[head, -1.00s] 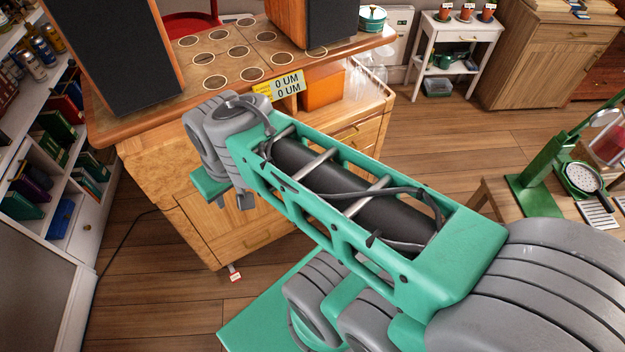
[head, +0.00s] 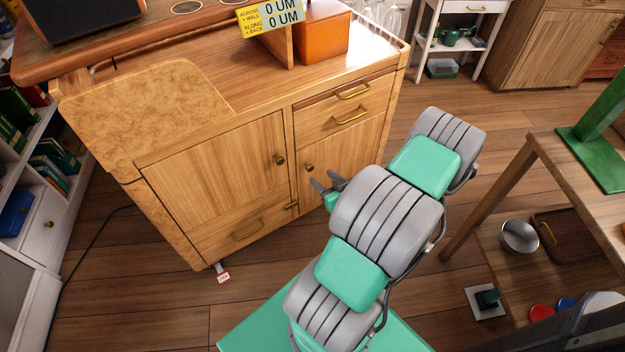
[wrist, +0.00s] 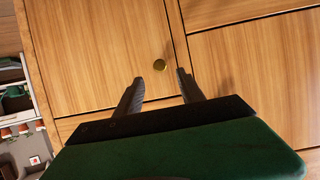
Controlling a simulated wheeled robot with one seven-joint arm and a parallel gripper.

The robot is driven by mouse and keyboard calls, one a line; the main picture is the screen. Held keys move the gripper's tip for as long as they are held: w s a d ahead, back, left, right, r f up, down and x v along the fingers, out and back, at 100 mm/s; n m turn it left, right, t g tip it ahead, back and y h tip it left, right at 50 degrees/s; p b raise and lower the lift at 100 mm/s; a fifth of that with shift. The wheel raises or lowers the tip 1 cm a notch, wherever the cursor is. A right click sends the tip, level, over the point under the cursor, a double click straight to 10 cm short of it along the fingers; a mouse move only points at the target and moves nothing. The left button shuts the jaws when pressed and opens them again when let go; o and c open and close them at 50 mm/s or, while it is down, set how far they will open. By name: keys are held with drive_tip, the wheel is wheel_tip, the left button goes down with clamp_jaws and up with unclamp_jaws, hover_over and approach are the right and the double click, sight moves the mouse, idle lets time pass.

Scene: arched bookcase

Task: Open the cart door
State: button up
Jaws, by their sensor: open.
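The wooden cart (head: 205,162) has a left door (head: 220,155) with a round brass knob (head: 279,159) and a narrower right door (head: 340,150) with its own brass knob (head: 309,167). Both doors look closed. My gripper (head: 325,183) is open and empty, close in front of the right door, just below its knob in the head view. In the wrist view, which appears upside down, my gripper (wrist: 156,82) has its dark fingers spread toward the right door (wrist: 95,50), with its knob (wrist: 159,65) framed between the fingertips. I cannot tell the exact gap to the knob.
Drawers with brass handles (head: 350,116) sit above the right door, and a low drawer (head: 248,230) is under the left one. A wooden table (head: 560,170) stands at the right and a white bookshelf (head: 40,225) at the left. Wooden floor is open before the cart.

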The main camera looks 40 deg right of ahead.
sight(311, 168)
drive_tip(key=b+x, duration=0.1)
drive_tip(key=x, duration=0.6)
drive_tip(key=shift+w, duration=0.3)
drive_tip(key=shift+d, duration=0.1)
drive_tip(key=shift+c, duration=0.4)
clamp_jaws()
idle(0.4)
